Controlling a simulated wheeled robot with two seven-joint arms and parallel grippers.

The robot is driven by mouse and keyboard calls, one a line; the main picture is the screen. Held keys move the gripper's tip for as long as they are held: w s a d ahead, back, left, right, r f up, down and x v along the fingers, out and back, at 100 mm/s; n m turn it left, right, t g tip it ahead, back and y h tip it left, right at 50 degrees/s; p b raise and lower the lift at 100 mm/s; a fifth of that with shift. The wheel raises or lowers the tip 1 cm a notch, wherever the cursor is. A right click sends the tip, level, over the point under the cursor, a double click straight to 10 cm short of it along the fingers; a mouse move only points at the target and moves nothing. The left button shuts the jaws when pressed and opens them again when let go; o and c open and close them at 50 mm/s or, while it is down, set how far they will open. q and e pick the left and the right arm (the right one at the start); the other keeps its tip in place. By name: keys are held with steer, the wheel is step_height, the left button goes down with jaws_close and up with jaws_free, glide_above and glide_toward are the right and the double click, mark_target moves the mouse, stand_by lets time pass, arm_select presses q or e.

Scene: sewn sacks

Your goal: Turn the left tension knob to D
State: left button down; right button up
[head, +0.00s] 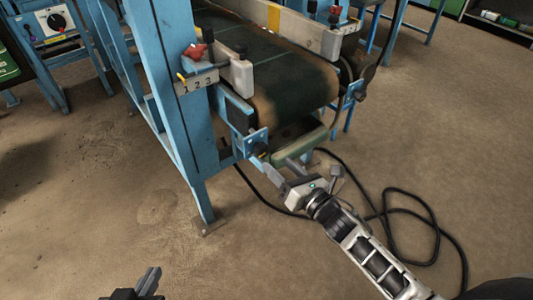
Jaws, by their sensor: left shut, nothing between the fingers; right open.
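No letter D can be read anywhere, and I cannot tell for certain which part is the left tension knob. A red knob (195,52) sits on the blue post at the conveyor's left side, above a plate (198,82) marked 1 2 3. A blue end bracket (241,123) with a small dark fitting is at the belt's near left corner. My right gripper (277,163) is open, just below and beside that bracket; whether it touches is unclear. My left gripper (151,281) is shut and empty at the bottom edge, well away from the conveyor.
The dark green conveyor belt (275,62) runs away to the upper left. A blue leg (203,205) stands left of my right gripper. A black cable (410,193) lies on the floor at right. A control box with a dial (55,21) is at upper left. Floor at left is clear.

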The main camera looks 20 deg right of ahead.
mark_target(265, 153)
steer(key=x, duration=0.6)
steer(key=shift+w, duration=0.15)
steer(key=shift+c, duration=0.4)
steer(key=c, duration=0.9)
